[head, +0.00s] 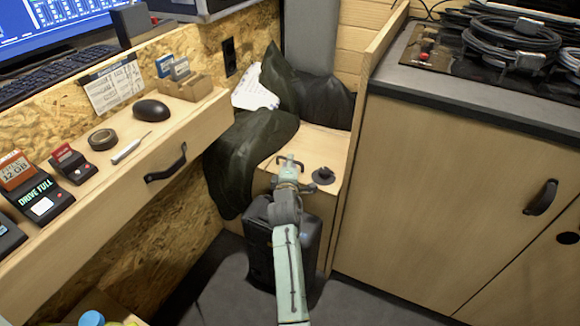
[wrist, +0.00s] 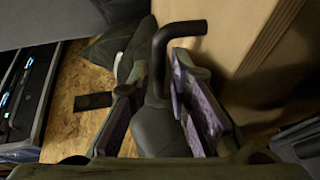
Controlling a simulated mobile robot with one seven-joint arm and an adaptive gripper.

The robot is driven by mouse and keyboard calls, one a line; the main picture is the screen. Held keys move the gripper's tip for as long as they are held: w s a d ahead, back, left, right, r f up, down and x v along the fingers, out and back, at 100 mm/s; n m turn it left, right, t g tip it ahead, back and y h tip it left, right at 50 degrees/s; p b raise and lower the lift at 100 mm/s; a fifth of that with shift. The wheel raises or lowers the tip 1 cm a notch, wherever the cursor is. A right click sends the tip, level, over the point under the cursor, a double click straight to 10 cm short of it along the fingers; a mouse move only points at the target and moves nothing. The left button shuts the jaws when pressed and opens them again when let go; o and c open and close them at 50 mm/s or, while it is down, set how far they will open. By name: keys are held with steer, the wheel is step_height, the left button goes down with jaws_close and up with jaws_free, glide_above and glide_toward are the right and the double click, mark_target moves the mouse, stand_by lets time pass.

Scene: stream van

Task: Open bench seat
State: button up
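The bench seat (head: 337,142) is a light wooden box in the back corner, and its top looks flat and closed. A dark curved handle (head: 289,159) stands up from the top by my gripper (head: 289,172), which reaches over the front edge. In the wrist view, a dark bent bar (wrist: 178,30), seemingly this handle, runs down between the purple-padded fingers of my gripper (wrist: 157,92). The fingers lie on both sides of it. I cannot tell whether they press on it. A black round fitting (head: 323,175) sits on the top to the right.
Dark green cushions or cloth (head: 243,150) lie over the bench's left and back. A black case (head: 310,245) stands on the floor in front. A desk (head: 110,165) with a drawer is left, a wooden cabinet (head: 440,170) right.

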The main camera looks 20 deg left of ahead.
steer(key=shift+b+x, duration=0.35)
steer(key=shift+x, duration=0.75)
jaws_close()
